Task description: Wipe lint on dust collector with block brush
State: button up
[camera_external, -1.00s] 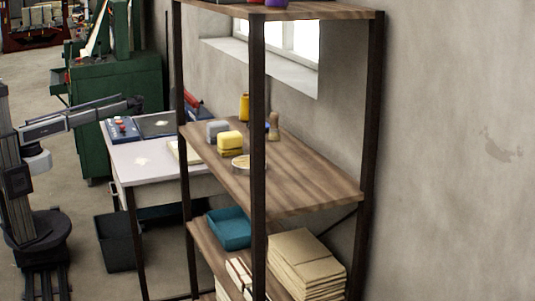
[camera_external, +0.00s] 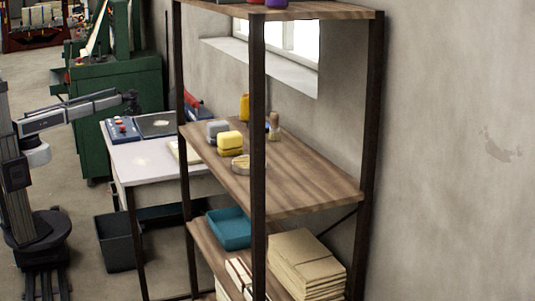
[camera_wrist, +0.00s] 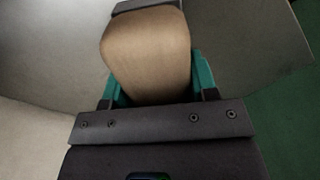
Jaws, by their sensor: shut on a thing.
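My gripper (camera_wrist: 152,88) has teal fingers on both sides of a tan wooden block, the block brush (camera_wrist: 148,48), and is shut on it. The brush's bristles are hidden or unclear in the wrist view. In the external view my gripper (camera_external: 131,100) is small and dark, in front of a green machine (camera_external: 118,125) and above the far left of a pale worktable (camera_external: 150,160). The brush is too small to make out there. A faint pale patch lies on the worktable. I cannot tell for sure which thing is the dust collector, or see lint clearly.
A blue control box (camera_external: 122,130) and a dark panel (camera_external: 157,124) are on the worktable. A dark bin (camera_external: 118,242) stands below. A wooden shelf rack (camera_external: 300,180) with sponges, a teal tray (camera_external: 230,228) and cardboard (camera_external: 305,262) stands at the right.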

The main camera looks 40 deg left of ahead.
jog(key=shift+r, duration=0.7)
jog(key=shift+r, duration=0.1)
notch_tip(320, 180, up, 3)
jog(key=p, duration=0.3)
jog(key=shift+p, duration=0.3)
